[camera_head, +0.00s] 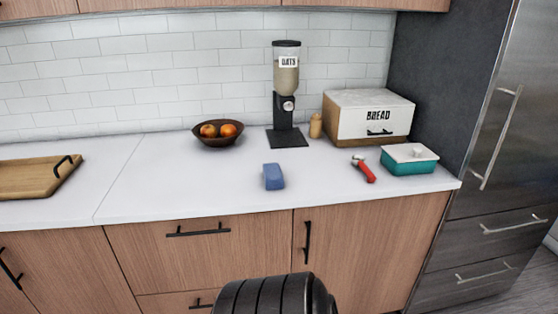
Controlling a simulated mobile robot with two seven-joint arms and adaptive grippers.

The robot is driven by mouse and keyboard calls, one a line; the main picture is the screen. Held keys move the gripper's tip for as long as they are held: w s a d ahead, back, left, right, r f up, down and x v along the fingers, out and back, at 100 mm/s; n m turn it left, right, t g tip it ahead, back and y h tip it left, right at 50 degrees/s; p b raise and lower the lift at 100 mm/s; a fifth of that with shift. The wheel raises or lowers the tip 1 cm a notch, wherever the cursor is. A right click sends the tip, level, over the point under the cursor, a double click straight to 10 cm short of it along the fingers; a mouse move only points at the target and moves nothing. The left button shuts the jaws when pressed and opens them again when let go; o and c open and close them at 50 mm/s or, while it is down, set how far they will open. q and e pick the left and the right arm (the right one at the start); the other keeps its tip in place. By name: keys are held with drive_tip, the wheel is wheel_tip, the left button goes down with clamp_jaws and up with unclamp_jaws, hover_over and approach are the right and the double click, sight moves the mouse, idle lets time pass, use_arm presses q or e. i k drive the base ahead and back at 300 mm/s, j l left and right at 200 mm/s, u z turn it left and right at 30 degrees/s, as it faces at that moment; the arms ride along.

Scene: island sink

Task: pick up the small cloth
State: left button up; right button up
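A small blue folded cloth (273,176) lies on the white countertop (215,184), near its front edge and left of the red-handled tool. It looks like a compact block, and nothing touches it. A dark ribbed part of my own arm shows at the bottom middle of the head view, below the counter front. Neither of my grippers shows in the head view.
An oats dispenser (286,95) stands behind the cloth, with a fruit bowl (219,131) to its left. A red-handled tool (364,169), teal lidded dish (409,160) and bread box (368,116) are right. A wooden tray (35,178) lies far left. Counter around the cloth is clear.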

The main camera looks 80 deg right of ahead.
sight(273, 177)
drive_tip(key=z, duration=3.95)
drive_tip(key=u, duration=1.25)
drive_tip(key=i+l+u, duration=0.3)
drive_tip(key=i+j, duration=0.05)
drive_tip(key=j, duration=0.05)
